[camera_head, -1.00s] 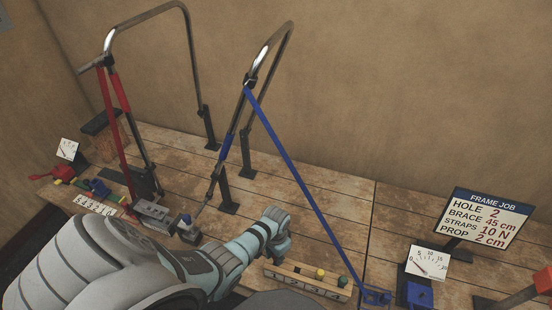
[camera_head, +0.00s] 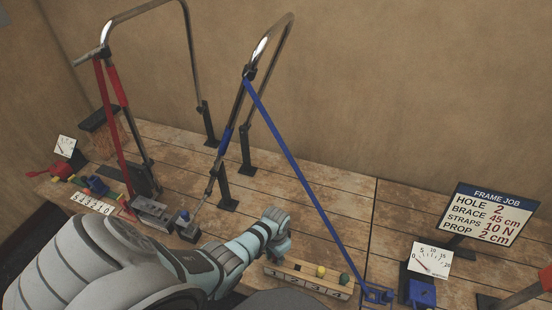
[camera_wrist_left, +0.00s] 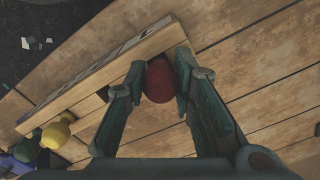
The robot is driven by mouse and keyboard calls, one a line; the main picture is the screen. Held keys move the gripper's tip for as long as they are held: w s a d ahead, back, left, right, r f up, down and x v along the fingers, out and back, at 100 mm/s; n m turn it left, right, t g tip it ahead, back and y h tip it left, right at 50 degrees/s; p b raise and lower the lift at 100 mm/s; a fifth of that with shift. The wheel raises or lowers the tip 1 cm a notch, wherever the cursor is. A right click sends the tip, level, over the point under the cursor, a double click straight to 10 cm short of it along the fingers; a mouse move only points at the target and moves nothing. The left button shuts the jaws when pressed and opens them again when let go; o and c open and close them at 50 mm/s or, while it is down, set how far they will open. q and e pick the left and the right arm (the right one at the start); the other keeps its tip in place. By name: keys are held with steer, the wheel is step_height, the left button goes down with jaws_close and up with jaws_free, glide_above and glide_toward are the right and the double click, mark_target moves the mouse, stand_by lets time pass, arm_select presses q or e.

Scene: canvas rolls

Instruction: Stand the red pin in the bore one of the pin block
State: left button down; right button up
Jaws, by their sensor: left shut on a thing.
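The pin block (camera_head: 303,283) is a long wooden bar with numbers on its front side. A yellow pin (camera_head: 320,271) and a green pin (camera_head: 344,279) stand in it. My left gripper (camera_head: 276,246) is at the low-number end of the block. In the left wrist view, the left gripper (camera_wrist_left: 160,82) is shut on the red pin (camera_wrist_left: 158,76), whose round head shows between the fingertips. The pin's head overlaps the block's edge (camera_wrist_left: 168,36) there; its lower part and bore one are hidden, so I cannot tell if it is seated. My right gripper is not in view.
A blue strap (camera_head: 300,175) runs down from a bent metal frame to a blue fitting (camera_head: 377,295) right of the block. A dial (camera_head: 430,262) and a job sign (camera_head: 487,216) stand at the right. Bare planks (camera_head: 325,225) lie behind the block.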

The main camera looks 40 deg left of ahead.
arm_select(q)
steer(key=shift+f, duration=0.25)
steer(key=c, duration=1.3)
jaws_free()
step_height(320, 180, up, 12)
steer(key=shift+r, duration=0.1)
steer(key=shift+s, duration=0.1)
